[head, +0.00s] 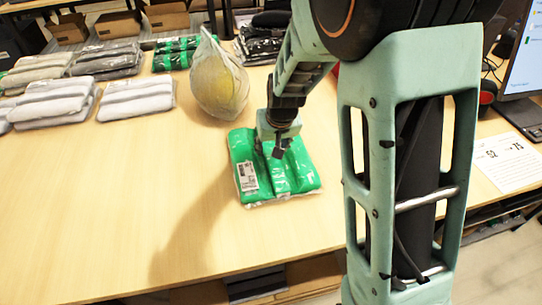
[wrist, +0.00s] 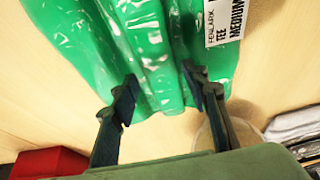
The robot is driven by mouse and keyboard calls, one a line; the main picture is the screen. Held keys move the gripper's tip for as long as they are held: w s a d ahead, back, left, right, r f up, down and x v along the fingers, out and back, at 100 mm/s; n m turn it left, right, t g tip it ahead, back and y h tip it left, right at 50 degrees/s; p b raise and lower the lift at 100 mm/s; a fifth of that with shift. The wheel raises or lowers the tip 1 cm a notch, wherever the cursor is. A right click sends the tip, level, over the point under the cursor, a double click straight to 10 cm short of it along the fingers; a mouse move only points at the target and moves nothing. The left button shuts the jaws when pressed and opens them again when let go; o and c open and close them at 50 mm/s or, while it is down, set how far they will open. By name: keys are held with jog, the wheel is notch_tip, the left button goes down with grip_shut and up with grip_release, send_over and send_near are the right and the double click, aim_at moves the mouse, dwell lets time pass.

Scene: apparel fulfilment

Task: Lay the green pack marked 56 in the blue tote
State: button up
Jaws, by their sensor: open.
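A green plastic-wrapped pack (head: 305,178) with a white label lies on the table in the middle of the head view. It fills the top of the wrist view (wrist: 90,30), where the label reads "TEE MEDIUM"; I cannot see a 56 on it. My gripper (head: 278,152) points down at the pack's far edge. In the wrist view my gripper (wrist: 160,82) has its two fingers apart, one on each side of the pack's middle fold. I cannot tell whether they touch it. No blue tote shows in either view.
A clear bag with a yellow thing (head: 219,80) stands just behind the pack. Grey packs (head: 136,98) and another green pack (head: 180,52) lie farther back. A red thing (wrist: 48,162) shows in the wrist view. A paper sheet (head: 506,162) and monitor (head: 527,60) are right. The front left table is clear.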

jog(key=shift+x, duration=1.4)
jog(key=shift+c, duration=0.4)
grip_shut()
jog(key=shift+r, duration=0.1)
